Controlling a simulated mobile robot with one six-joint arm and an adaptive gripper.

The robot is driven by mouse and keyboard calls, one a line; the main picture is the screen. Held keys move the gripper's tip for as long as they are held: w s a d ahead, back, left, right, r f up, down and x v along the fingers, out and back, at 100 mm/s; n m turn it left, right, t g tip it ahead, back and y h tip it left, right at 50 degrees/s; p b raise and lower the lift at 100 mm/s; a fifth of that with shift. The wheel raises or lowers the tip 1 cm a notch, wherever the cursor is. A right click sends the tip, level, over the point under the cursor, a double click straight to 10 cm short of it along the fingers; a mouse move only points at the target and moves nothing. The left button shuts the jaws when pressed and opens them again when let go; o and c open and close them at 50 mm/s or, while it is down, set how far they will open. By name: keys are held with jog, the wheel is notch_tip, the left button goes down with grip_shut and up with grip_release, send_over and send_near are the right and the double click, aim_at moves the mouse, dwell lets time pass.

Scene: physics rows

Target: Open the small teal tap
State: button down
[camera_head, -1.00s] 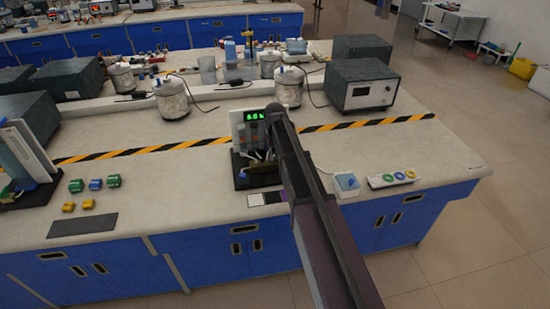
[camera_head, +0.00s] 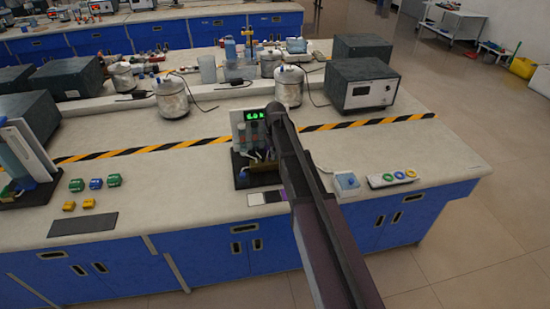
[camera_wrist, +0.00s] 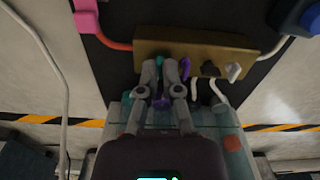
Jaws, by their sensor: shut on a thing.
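The small teal tap (camera_wrist: 159,61) sits on a brass-coloured block (camera_wrist: 205,48) in the wrist view, mostly hidden by my fingers. My gripper (camera_wrist: 162,72) is shut on it, one finger on each side. A purple tap (camera_wrist: 186,67) stands just right of the right finger. A dark tap (camera_wrist: 210,69) and a white tap (camera_wrist: 234,72) are farther right on the block. In the head view the rig's black base (camera_head: 243,180) stands near the bench's front edge; my arm hides its right part, and the teal tap cannot be made out.
The rig has a green display (camera_head: 255,115). A small blue-topped box (camera_head: 346,184) and a white strip with coloured rings (camera_head: 393,178) lie to the right. Tubes run from the block, including an orange one (camera_wrist: 115,42) at left.

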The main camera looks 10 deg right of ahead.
jog(key=n, duration=0.3)
jog(key=shift+n, duration=2.3)
jog(key=n, duration=0.4)
jog(key=shift+n, duration=0.4)
jog(key=n, duration=0.3)
jog(key=shift+n, duration=0.4)
jog(key=c, duration=1.1)
grip_release()
jog(key=shift+c, duration=0.2)
